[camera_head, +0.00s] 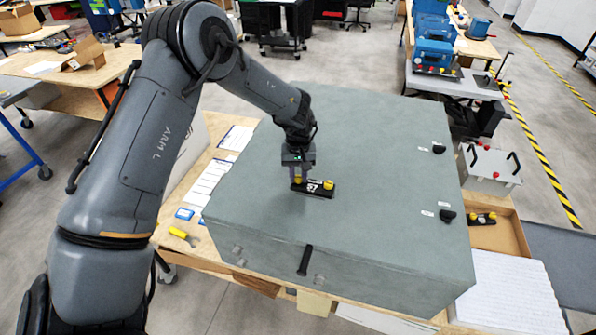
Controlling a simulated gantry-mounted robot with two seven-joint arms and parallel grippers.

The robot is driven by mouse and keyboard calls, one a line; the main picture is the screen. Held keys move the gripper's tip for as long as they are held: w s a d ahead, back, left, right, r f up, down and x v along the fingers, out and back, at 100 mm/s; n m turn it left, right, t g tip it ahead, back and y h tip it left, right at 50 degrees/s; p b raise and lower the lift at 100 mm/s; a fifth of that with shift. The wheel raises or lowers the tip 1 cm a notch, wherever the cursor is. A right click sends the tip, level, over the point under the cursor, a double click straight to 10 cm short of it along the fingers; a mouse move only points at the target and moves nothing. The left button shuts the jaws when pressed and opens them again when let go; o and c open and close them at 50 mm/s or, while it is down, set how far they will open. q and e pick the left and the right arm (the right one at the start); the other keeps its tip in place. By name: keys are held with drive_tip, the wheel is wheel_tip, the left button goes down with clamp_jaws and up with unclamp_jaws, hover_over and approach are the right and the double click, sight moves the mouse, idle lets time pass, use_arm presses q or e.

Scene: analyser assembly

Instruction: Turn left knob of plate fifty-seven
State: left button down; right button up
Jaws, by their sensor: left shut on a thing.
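A small black plate (318,193) with white markings too small to read lies on top of the large grey-green case. Its left yellow knob (297,181) is between the fingers of my left gripper (298,176), which points down from above and is shut on it. The fingers partly hide this knob. The plate's right yellow knob (328,185) stands free beside the gripper. My right gripper is not in view.
The grey-green case (370,150) fills the wooden bench, with black knobs (447,215) on its right side and a black handle (305,260) at the front. Another knobbed plate (482,219) lies in a cardboard box at right. Papers and a yellow tool (179,233) lie left.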

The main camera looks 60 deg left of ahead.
use_arm(q)
drive_tip(key=shift+w+r+m+p, duration=0.15)
drive_tip(key=shift+r+m+p, duration=0.15)
drive_tip(key=shift+m+p, duration=0.75)
drive_tip(key=shift+f, duration=0.1)
drive_tip(key=c, duration=1.3)
unclamp_jaws()
drive_tip(key=o, duration=0.4)
drive_tip(key=shift+w+a, duration=0.1)
drive_tip(key=shift+f, duration=0.1)
